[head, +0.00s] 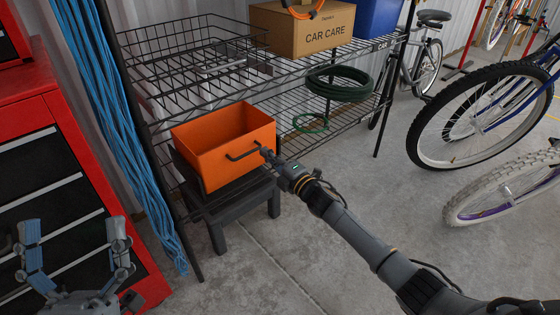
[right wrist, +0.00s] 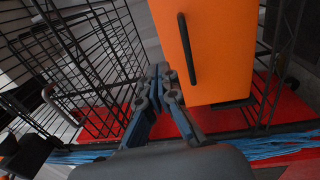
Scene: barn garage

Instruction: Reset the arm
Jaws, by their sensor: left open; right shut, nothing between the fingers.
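My right arm reaches in from the lower right in the head view. My right gripper (head: 267,154) is shut and empty, close to the black handle (head: 242,154) of an orange bin (head: 215,162). In the right wrist view the closed fingertips (right wrist: 162,76) show beside the handle (right wrist: 187,50), with nothing between them. Whether they touch the bin (right wrist: 226,45) is hard to tell. My left gripper (head: 75,236) is open and empty at the lower left of the head view, in front of the red tool chest.
The bin is on a low dark stool (head: 247,203) by a black wire shelf (head: 375,62). The shelf holds a wire basket (head: 185,52), a CAR CARE box (head: 325,32) and a green hose (head: 338,90). A red tool chest (head: 62,125) stands left, bicycles (head: 470,115) right. Centre floor is clear.

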